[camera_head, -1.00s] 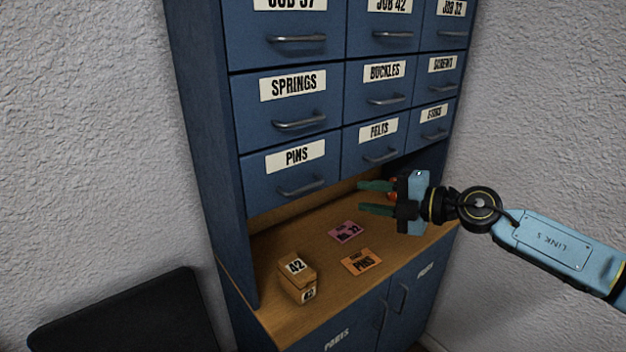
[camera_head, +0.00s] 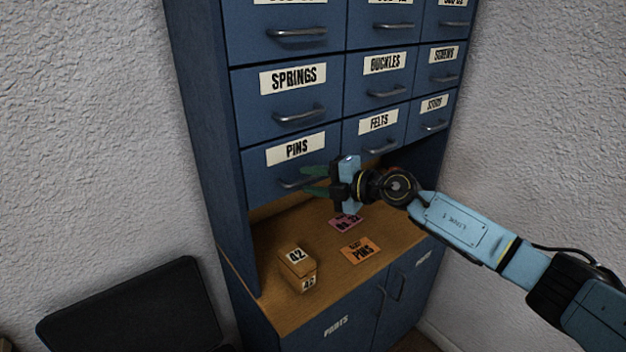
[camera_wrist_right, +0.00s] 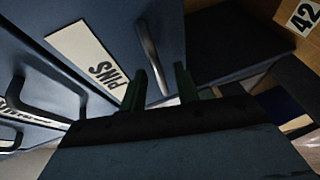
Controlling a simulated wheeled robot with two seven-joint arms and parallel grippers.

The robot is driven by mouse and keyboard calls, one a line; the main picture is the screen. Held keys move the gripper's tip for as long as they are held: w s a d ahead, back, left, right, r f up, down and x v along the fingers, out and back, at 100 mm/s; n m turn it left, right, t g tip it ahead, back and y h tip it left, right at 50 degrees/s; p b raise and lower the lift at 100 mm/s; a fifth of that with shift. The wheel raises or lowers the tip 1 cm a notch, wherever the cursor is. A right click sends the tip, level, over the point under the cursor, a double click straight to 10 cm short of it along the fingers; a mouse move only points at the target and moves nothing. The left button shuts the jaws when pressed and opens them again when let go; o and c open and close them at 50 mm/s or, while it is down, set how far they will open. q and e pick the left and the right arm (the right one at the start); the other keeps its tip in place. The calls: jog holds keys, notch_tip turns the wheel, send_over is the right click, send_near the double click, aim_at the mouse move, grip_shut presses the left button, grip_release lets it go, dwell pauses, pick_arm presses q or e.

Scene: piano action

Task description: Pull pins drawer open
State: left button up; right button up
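The blue pins drawer (camera_head: 270,178) is at the lower left of the cabinet's drawer block, closed, with a white PINS label and a curved metal handle. In the right wrist view its handle (camera_wrist_right: 152,58) stands just ahead of the fingertips. My right gripper (camera_head: 308,181) is open, its two green fingers pointing left at the handle's right end in the head view. In the right wrist view my right gripper (camera_wrist_right: 160,82) has its fingers apart with the handle near the left finger; I cannot tell whether they touch. My left gripper is not in view.
A wooden shelf (camera_head: 310,236) below the drawers holds a small box marked 42 (camera_head: 297,268), an orange PINS card (camera_head: 361,250) and a pink card (camera_head: 345,221). A black panel (camera_head: 135,310) stands at lower left. Other closed drawers surround the pins drawer.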

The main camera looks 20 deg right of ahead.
jog(key=shift+w, duration=0.1)
jog(key=shift+c, duration=0.4)
grip_shut()
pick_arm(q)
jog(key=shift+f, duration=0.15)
pick_arm(e)
jog(key=shift+a, duration=0.1)
